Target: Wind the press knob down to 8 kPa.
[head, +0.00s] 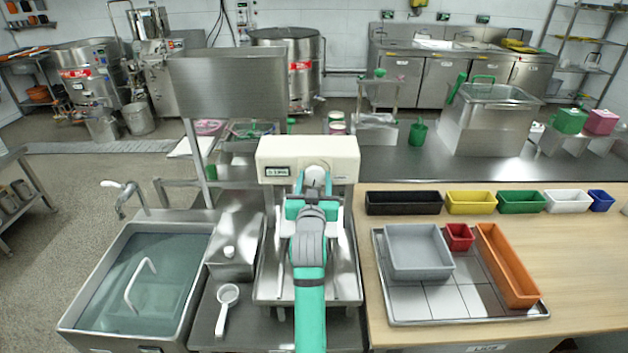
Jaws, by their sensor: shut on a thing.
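The press is a cream-coloured box (343,150) at the centre of the head view, above a steel tray (268,285). A small dark display (278,171) sits on the left of its front face; its reading is too small to make out. The pale round press knob (317,176) projects from the middle of the front face. My gripper (316,190) reaches it from the front and is shut on the knob. My teal and grey arm hides the lower part of the knob and the middle of the tray.
A water-filled sink (150,275) and a white strainer (227,300) are on the left. On the right, a wooden table (590,250) holds coloured bins and a tiled tray (430,318) with a grey bin (418,252), a red bin (459,237) and an orange bin (508,265).

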